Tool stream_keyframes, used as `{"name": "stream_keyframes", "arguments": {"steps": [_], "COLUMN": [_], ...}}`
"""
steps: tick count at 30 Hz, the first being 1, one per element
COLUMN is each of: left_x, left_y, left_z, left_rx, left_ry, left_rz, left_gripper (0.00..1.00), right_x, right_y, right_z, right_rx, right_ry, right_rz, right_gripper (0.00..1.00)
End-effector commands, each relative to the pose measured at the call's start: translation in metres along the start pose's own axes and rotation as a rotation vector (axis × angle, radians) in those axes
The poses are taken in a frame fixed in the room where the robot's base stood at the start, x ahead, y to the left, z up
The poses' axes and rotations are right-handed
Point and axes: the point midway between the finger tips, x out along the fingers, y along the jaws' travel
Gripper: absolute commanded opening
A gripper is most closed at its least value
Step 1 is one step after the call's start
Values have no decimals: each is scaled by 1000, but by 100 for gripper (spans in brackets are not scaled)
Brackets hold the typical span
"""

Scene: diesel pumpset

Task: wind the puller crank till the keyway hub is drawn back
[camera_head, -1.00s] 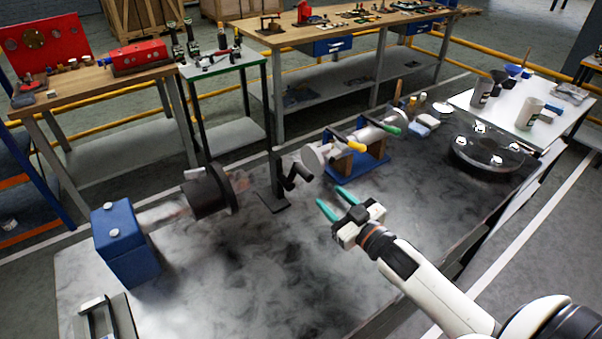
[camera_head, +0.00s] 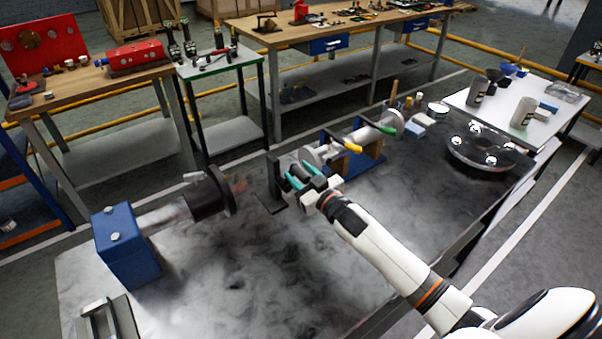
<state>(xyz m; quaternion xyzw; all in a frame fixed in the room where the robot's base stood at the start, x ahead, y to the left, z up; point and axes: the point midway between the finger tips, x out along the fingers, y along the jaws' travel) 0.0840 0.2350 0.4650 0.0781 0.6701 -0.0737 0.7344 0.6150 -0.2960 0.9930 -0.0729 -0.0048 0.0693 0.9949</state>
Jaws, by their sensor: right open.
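The puller crank (camera_head: 275,180) is a black upright stand with a crank arm, on the grey bench top (camera_head: 240,262). Its handle side is partly hidden by my right gripper (camera_head: 302,176). That gripper's teal fingers are apart, one on each side of the dark crank handle as seen from here; I cannot tell whether they touch it. The dark keyway hub (camera_head: 208,196), a thick cylinder with a wider flange, sits left of the crank on a grey shaft (camera_head: 165,217) that comes out of a blue block (camera_head: 126,246). My left gripper is not in view.
A metal cylinder (camera_head: 358,137) with yellow and green handles rests on a blue cradle behind my right gripper. A round flange plate (camera_head: 480,150) lies to the right. A grey bracket (camera_head: 105,318) sits at the front left. The bench's middle front is clear.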

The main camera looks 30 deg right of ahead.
Motion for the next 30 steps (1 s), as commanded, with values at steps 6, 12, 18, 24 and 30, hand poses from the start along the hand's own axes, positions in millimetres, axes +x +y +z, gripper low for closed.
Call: {"name": "stream_keyframes", "arguments": {"steps": [6,12,18,24,30], "left_x": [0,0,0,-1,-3], "left_y": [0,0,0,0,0], "left_z": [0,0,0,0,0], "left_rx": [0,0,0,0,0], "left_ry": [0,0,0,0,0], "left_rz": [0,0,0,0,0], "left_gripper": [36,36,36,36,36], "right_x": [1,0,0,0,0], "right_y": [0,0,-1,0,4], "right_z": [0,0,0,1,4], "right_rx": [0,-1,-2,-23,-104], "right_ry": [0,0,0,1,1], "right_rz": [0,0,-1,-2,-3], "right_gripper": [44,18,0,0,0]}}
